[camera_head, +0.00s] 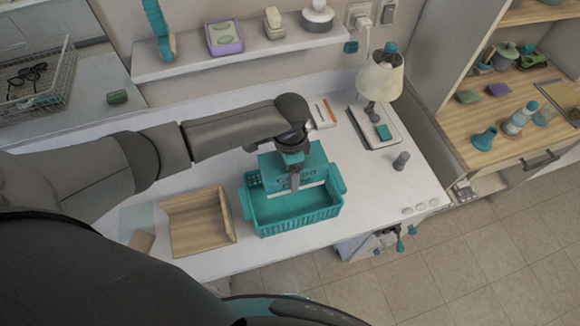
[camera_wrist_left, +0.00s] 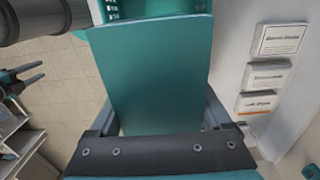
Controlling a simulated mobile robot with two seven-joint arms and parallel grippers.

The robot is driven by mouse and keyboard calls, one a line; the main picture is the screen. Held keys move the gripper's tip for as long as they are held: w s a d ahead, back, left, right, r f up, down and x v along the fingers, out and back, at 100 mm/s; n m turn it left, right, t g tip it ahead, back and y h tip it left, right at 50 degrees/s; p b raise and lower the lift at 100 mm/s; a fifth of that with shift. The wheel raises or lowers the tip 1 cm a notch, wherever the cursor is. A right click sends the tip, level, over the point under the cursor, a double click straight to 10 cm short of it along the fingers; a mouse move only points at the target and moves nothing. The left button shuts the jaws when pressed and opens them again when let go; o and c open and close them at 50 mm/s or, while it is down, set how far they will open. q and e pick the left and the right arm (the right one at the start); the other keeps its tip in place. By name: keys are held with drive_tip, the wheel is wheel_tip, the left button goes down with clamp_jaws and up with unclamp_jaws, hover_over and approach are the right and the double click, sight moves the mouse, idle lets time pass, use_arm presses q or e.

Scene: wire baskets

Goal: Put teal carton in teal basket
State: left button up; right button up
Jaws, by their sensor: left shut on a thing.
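The teal carton (camera_head: 308,163) is a boxy carton with a pale label, seen in the head view above the back part of the teal basket (camera_head: 293,228). My left gripper (camera_head: 294,183) comes down from above and is shut on the carton. In the left wrist view the carton (camera_wrist_left: 150,75) fills the middle, between the gripper's fingers (camera_wrist_left: 165,115). The basket's rim and slotted wall (camera_wrist_left: 110,10) show beyond it. I cannot tell whether the carton touches the basket floor. The basket's front half looks empty.
A wooden tray (camera_head: 197,222) stands left of the basket on the white table (camera_head: 350,200). A lamp (camera_head: 380,80), a notebook (camera_head: 372,128) and a small grey cylinder (camera_head: 401,161) stand to the right. A wall shelf (camera_head: 230,50) runs along the back.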

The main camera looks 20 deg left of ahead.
use_arm(q)
drive_tip(key=shift+f+b, duration=4.55)
drive_tip(key=shift+f, duration=2.15)
drive_tip(key=shift+p, duration=0.45)
drive_tip(key=shift+f+b, duration=0.5)
drive_tip(key=shift+f, duration=0.1)
